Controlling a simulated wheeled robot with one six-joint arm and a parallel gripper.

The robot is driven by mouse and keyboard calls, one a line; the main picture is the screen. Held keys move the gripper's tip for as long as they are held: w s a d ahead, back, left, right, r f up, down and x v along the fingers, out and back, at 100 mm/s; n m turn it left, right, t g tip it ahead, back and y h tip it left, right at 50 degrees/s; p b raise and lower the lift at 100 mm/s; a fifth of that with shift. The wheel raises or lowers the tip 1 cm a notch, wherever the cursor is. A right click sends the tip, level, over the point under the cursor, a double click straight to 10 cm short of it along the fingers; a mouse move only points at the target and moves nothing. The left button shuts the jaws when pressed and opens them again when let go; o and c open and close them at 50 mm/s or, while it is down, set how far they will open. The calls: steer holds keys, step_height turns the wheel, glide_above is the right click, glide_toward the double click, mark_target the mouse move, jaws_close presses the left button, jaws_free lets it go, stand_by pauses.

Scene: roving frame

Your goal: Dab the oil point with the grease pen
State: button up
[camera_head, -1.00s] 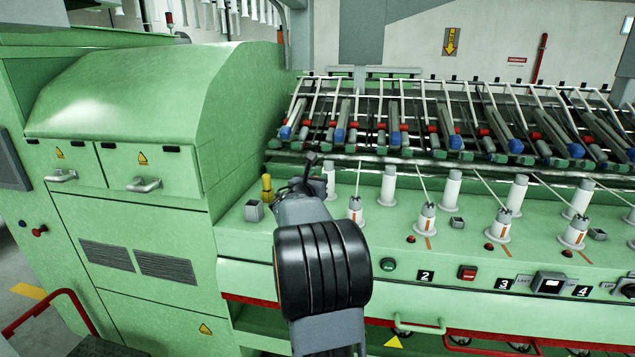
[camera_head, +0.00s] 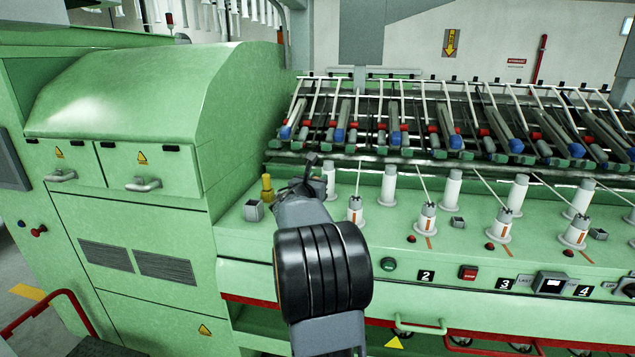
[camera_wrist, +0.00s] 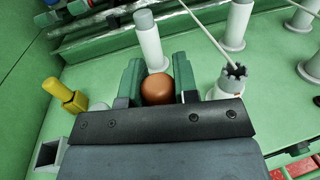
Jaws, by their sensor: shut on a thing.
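In the wrist view, my gripper (camera_wrist: 160,90) has its two green fingers closed on either side of a brown round-ended thing, which I take to be the grease pen (camera_wrist: 158,89). Only its rounded end shows; the rest is hidden. In the head view, my gripper (camera_head: 311,172) is over the left end of the machine's green deck, and the pen cannot be made out there. A yellow post (camera_head: 267,188) stands left of my gripper, and also shows in the wrist view (camera_wrist: 64,95). I cannot tell whether it is the oil point.
A small grey open-topped box (camera_head: 254,211) sits beside the yellow post. White spindles (camera_head: 388,186) stand in rows to the right, with thin white yarns rising from some. A tall green cabinet (camera_head: 150,130) bounds the left.

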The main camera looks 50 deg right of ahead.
steer(key=shift+r, duration=0.1)
steer(key=shift+r+p, duration=1.1)
steer(key=shift+r, duration=0.5)
steer(key=shift+f, duration=0.1)
steer(key=shift+f+b, duration=1.45)
steer(key=shift+b, duration=0.45)
steer(key=shift+f+b, duration=0.25)
steer(key=shift+b, duration=0.1)
steer(key=shift+r, duration=0.1)
